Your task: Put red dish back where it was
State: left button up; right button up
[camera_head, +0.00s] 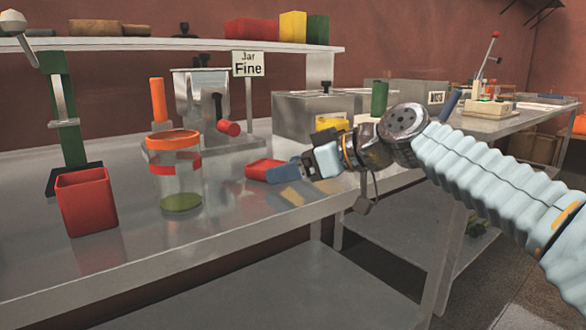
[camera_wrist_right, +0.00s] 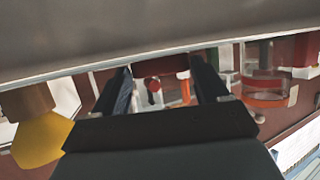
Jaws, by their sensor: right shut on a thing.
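The red dish (camera_head: 263,169) is at the fingertips of my right gripper (camera_head: 282,172), over the steel table near its front edge in the head view. It looks tilted, and I cannot tell whether it touches the table. In the right wrist view, the two dark fingers of my right gripper (camera_wrist_right: 165,88) stand apart with a red part of the dish (camera_wrist_right: 176,63) between them. My left gripper is not in view.
A glass jar with an orange rim (camera_head: 181,185) and a square red cup (camera_head: 86,203) stand to the left. Behind are a metal filler with a red-handled crank (camera_head: 198,100), a "Jar Fine" sign (camera_head: 248,65) and a steel box (camera_head: 300,117). The table front between jar and dish is clear.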

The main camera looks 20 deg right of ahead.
jog(key=shift+f, duration=0.15)
jog(key=o, duration=1.1)
jog(key=shift+r, duration=0.25)
jog(key=shift+s+d+r, duration=0.1)
jog(key=shift+s+d, duration=0.15)
jog(key=v, duration=1.1)
